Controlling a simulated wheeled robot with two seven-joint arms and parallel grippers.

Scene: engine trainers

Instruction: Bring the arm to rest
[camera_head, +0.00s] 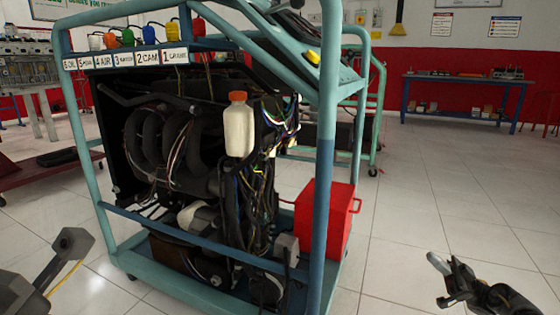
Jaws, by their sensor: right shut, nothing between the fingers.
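My right gripper (442,272) is at the lower right of the head view, over the tiled floor. It is shut and empty, apart from the engine trainer. Grey parts of my left arm (60,262) come in at the lower left, with a thin yellow cable along them. No fingers of the left gripper show. The engine trainer (324,170) stands in front of me, a teal tube frame on castors around a dark engine. Neither arm visibly touches it.
A red box (338,222) sits at the trainer's right side. A white bottle with an orange cap (239,125) is on the engine. A blue workbench (465,80) stands at the back right. The tiled floor at the right (420,200) is clear.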

